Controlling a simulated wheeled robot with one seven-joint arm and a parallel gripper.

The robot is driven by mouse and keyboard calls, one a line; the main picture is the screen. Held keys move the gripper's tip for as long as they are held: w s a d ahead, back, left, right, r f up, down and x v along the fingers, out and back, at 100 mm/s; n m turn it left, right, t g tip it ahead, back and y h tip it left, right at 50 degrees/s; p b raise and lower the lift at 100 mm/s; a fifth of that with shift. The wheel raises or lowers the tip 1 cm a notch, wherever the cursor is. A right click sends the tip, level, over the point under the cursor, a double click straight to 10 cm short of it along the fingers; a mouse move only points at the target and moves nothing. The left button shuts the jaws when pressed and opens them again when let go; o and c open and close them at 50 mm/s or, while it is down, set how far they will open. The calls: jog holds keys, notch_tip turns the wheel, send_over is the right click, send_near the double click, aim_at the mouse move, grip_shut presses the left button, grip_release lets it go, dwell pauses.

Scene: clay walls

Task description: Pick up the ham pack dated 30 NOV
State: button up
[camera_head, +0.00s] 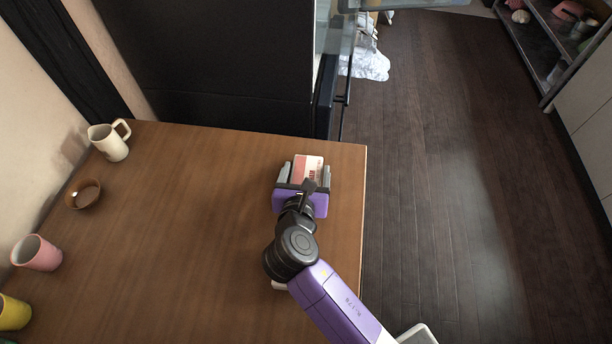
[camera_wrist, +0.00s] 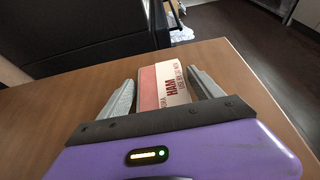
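A pink and white ham pack (camera_head: 309,165) lies on the wooden table near its right edge. In the wrist view, the pack (camera_wrist: 165,84) shows the word HAM in dark red and a small date line that seems to end in NOV; the day is hard to read. My gripper (camera_head: 305,172) is open, with one grey finger on each side of the pack. In the wrist view, my gripper (camera_wrist: 160,78) shows a gap between the left finger and the pack. The right finger is close to the pack; I cannot tell whether it touches.
A small whitish thing (camera_head: 279,285) is mostly hidden under my arm. A cream jug (camera_head: 110,142), brown bowl (camera_head: 84,195), pink cup (camera_head: 37,253) and yellow cup (camera_head: 13,313) stand along the table's left side. The table's middle is clear. A dark cabinet (camera_head: 215,60) stands behind it.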

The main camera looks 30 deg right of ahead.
jog(key=c, duration=1)
